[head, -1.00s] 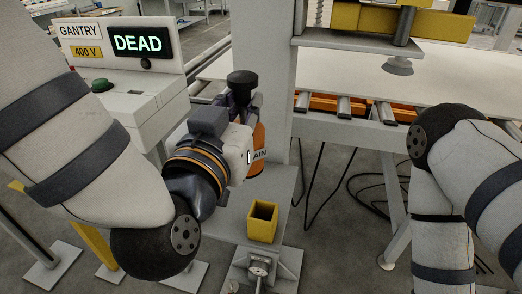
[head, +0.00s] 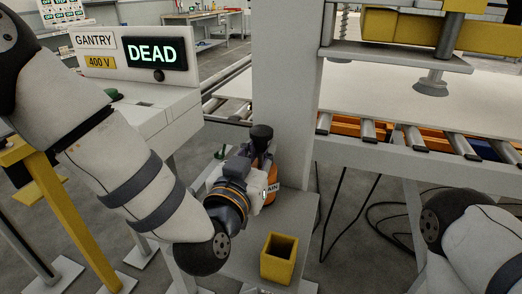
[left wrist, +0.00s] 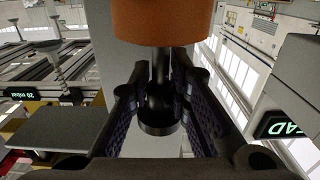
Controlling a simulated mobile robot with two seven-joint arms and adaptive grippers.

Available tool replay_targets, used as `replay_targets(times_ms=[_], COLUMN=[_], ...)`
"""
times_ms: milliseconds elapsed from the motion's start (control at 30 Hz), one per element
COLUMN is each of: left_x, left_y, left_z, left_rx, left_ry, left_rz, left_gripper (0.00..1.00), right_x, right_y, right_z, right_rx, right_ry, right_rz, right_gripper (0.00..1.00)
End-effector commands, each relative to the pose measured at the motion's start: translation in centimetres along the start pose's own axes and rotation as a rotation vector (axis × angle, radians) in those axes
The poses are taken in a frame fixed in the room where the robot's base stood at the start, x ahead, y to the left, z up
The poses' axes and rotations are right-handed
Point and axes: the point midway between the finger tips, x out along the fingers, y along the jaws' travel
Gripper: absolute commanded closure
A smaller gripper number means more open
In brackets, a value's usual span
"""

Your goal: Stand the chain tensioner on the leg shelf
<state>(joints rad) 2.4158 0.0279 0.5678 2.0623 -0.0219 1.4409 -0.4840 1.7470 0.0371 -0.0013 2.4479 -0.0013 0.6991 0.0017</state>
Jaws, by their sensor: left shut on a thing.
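The chain tensioner (head: 270,188) has an orange body with a label partly hidden, its visible letters reading "AIN", and a dark knob on top. My left gripper (left wrist: 160,78) is shut on its dark stem; in the left wrist view the orange body (left wrist: 162,22) is at the top and the knob at the bottom. In the head view the tensioner is upright beside the gantry leg (head: 290,100). The leg shelf (head: 312,207) is the grey plate at the leg's foot, below the tensioner. I cannot tell whether its base touches the shelf. My right gripper is out of view.
A yellow open-topped holder (head: 279,260) stands in front of the tensioner. A control box with a "DEAD" display (head: 155,53) is at the left. A roller conveyor (head: 400,142) with a pale board is at the right, with cables hanging below.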

Motion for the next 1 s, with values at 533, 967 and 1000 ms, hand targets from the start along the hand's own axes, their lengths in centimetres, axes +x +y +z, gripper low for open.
replay_targets(times_ms=[533,967,1000], left_x=[0.0,-6.0,-7.0], left_y=[0.0,0.1,0.1], left_z=[0.5,-0.2,-0.1], left_rx=[0.0,0.001,0.001], left_ry=[0.0,-0.002,-0.003], left_rz=[0.0,0.002,0.002], left_gripper=[0.63,0.63,0.63], right_x=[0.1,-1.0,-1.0], right_y=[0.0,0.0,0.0], right_z=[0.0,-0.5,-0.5], right_rx=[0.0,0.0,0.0], right_ry=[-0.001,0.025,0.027], right_rz=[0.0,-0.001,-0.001], right_gripper=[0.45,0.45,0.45])
